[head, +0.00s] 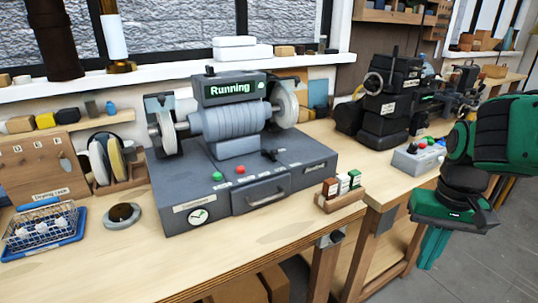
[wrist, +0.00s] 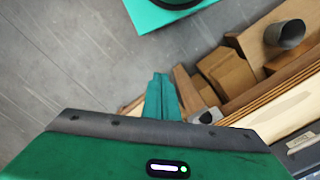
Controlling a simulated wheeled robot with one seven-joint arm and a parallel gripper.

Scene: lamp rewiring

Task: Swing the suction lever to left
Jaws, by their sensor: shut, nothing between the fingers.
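A grey bench grinder (head: 238,125) with a lit "Running" display stands on the wooden workbench. A small black lever (head: 269,155) sits on top of its base, right of a green and a red button; its label is too small to read, so I cannot tell for sure that it is the suction lever. My gripper (head: 432,250) is at the right of the head view, off the bench edge and well apart from the grinder. Its green fingers point down, shut and empty. They also show in the wrist view (wrist: 160,97), above the floor beside the bench; no lever shows there.
A wooden holder with small boxes (head: 341,190) stands at the bench's front edge, between my gripper and the grinder. A grey button box (head: 418,158) is close to my arm. A wire basket (head: 42,228) and round dish (head: 122,215) are at left.

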